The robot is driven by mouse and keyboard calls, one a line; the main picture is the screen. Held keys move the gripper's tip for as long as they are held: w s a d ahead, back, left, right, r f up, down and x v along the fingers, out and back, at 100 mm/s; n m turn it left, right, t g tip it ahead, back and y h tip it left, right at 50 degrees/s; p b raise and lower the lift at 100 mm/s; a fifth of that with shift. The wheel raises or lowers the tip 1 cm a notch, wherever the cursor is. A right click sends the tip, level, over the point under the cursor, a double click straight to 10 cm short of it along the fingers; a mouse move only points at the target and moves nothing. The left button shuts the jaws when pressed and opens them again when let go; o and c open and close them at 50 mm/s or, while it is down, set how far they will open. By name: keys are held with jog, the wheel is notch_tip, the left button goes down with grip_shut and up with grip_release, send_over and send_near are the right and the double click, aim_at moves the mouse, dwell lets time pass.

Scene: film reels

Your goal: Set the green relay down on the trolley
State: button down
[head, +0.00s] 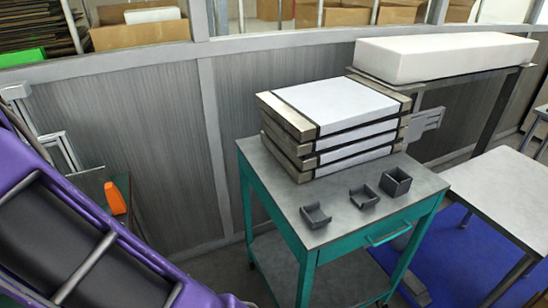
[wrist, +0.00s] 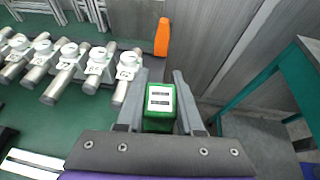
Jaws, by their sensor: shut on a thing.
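The green relay (wrist: 160,122), a small green block with a pale top face and dark marks, is between the two grey fingers of my gripper (wrist: 160,98) in the wrist view. My gripper is shut on it. The trolley (head: 268,178) has a teal frame and a grey top and stands in the middle of the head view. Its teal frame also shows at the right of the wrist view (wrist: 262,88), apart from the relay. I cannot make out the relay or my gripper's fingers in the head view.
Stacked white-topped cases (head: 345,105) fill the trolley's back. An orange object (wrist: 162,37) and several silver cylinders (wrist: 97,70) are on a green surface.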

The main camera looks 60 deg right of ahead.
jog(key=d+r+h, duration=0.1)
jog(key=d+r, duration=0.4)
jog(key=r, duration=0.5)
jog(key=s+d+r+m+g+h, duration=0.2)
jog(key=d+r+m+h, duration=0.15)
jog(key=d, duration=0.75)
notch_tip(320, 180, up, 10)
jog(key=m+g+h+p, duration=0.2)
jog(key=m+g+h, duration=0.1)
jog(key=m+g, duration=0.85)
send_over(321, 188)
jog(key=shift+g, duration=0.35)
notch_tip(321, 188, down, 27)
jog(key=b, duration=0.3)
jog(key=shift+r+b, duration=0.1)
jog(key=shift+b, duration=0.3)
